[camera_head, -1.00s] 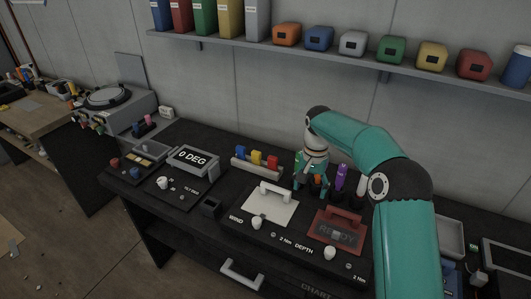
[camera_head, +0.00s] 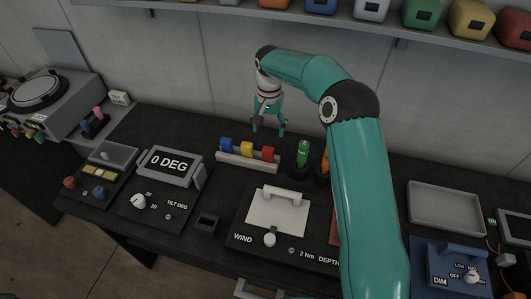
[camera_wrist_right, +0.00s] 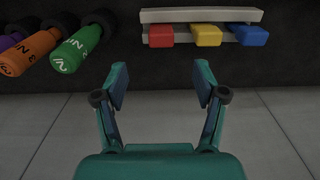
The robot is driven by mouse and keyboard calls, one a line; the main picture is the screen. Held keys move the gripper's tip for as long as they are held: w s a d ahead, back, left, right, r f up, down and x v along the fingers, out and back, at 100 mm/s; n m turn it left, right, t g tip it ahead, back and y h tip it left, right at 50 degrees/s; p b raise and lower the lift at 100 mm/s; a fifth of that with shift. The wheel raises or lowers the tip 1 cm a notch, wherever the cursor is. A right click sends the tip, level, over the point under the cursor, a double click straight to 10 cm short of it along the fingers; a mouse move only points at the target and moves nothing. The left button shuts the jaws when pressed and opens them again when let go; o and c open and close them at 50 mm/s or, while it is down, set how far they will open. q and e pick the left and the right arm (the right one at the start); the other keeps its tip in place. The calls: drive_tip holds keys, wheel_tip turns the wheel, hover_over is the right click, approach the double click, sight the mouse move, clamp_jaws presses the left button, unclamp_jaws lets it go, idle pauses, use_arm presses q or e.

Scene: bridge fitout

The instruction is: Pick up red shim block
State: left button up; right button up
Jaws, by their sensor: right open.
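The red shim block (camera_head: 268,154) stands at the right end of a light grey rack (camera_head: 236,162), beside a yellow block (camera_head: 247,149) and a blue block (camera_head: 226,145). My right gripper (camera_head: 268,131) is open and empty, apart from the red block and behind it in the head view. In the right wrist view the open fingers (camera_wrist_right: 160,78) point toward the rack, with the red block (camera_wrist_right: 161,36) lined up between them and beyond their tips. My left gripper is not in view.
A green handle (camera_head: 303,153) and an orange handle (camera_head: 325,164) stand upright right of the rack. A white plate with a handle (camera_head: 272,212) lies in front. The 0 DEG display (camera_head: 170,164) is to the left. The wall (camera_head: 190,80) rises behind the bench.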

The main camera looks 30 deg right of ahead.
sight(268, 148)
wheel_tip(268, 148, down, 7)
drive_tip(key=shift+w+f, duration=0.1)
drive_tip(key=shift+f, duration=0.55)
drive_tip(key=shift+w+d+f+b, duration=0.1)
drive_tip(key=shift+f+b, duration=0.45)
drive_tip(key=shift+f, duration=0.8)
drive_tip(key=shift+w+f+b, duration=0.1)
drive_tip(key=shift+f+b, duration=0.4)
drive_tip(key=shift+f, duration=0.8)
drive_tip(key=shift+s, duration=0.1)
drive_tip(key=shift+c, duration=0.3)
drive_tip(key=c, duration=1.2)
drive_tip(key=shift+r, duration=0.2)
